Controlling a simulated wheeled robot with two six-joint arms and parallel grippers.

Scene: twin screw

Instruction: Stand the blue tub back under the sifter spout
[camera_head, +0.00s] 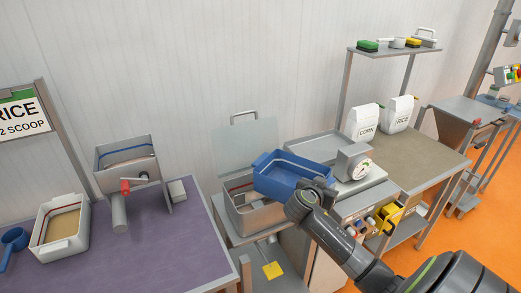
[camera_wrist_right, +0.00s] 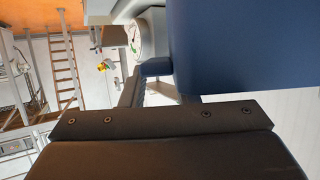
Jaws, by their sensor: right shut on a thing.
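The blue tub (camera_head: 286,180) is in the air above the open metal bin in the middle of the head view, slightly tilted. My right gripper (camera_head: 318,186) is shut on its right end. In the right wrist view the tub (camera_wrist_right: 245,45) fills the upper right, close to the dark gripper. The sifter (camera_head: 127,158) stands on the purple-topped table at left, with a red crank knob. Its spout (camera_head: 118,212) points down, and no tub stands under it. My left gripper is not in view.
A white tub (camera_head: 80,240) with tan contents and a blue scoop (camera_head: 14,238) are left of the sifter. The metal bin (camera_head: 240,218) has a raised clear lid (camera_head: 247,137). A dial scale (camera_head: 355,165) is to the right. The purple table's front (camera_head: 130,268) is clear.

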